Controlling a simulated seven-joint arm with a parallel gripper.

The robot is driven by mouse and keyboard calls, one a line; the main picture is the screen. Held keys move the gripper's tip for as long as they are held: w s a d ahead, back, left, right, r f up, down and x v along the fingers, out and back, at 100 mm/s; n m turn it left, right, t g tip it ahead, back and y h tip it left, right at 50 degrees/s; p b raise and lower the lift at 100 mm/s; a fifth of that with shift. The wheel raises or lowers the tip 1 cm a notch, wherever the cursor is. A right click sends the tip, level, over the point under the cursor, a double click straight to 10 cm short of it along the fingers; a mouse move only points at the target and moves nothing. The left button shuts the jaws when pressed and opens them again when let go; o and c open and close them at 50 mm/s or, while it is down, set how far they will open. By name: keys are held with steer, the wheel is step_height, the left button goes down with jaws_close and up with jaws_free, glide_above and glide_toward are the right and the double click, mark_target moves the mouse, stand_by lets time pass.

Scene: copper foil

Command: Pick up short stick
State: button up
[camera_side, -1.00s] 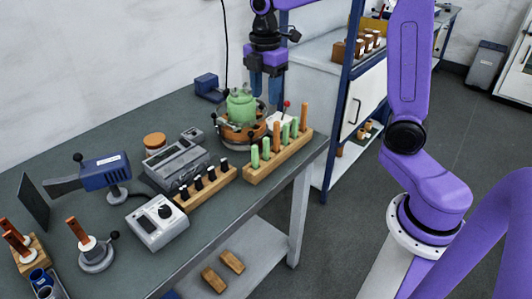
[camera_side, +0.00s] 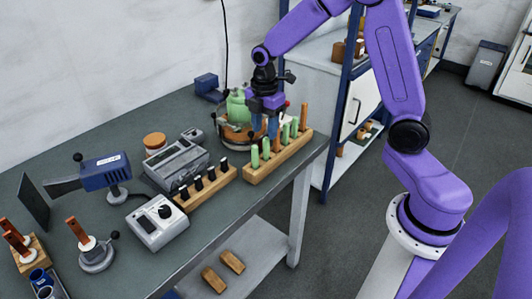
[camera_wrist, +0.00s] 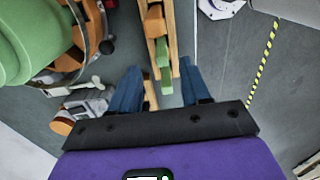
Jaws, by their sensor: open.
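A wooden rack (camera_side: 283,160) near the right end of the bench holds a row of upright sticks, some green and some orange-brown. Shorter green sticks (camera_side: 255,157) stand at its near-left end; a taller orange-brown stick (camera_side: 304,116) stands at the far end. Which one is the short stick I cannot tell for sure. My gripper (camera_side: 265,128) is open and empty, pointing down at the rack. In the wrist view, the rack (camera_wrist: 172,14) and a green stick (camera_wrist: 163,55) lie between the two fingers (camera_wrist: 159,70). The fingers hide part of the row in the side view.
A round wooden-rimmed stand with a green vessel (camera_side: 236,105) is close behind the rack. A second rack with black-topped pieces (camera_side: 205,188) and a grey instrument (camera_side: 178,166) are to the left. The bench's right edge is close to the rack; a blue-framed shelf unit stands beyond.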

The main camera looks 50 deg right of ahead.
mark_target(265, 139)
steer(key=shift+s+a+f, duration=0.1)
steer(key=shift+s+f, duration=0.05)
steer(key=shift+f, duration=2.55)
jaws_close()
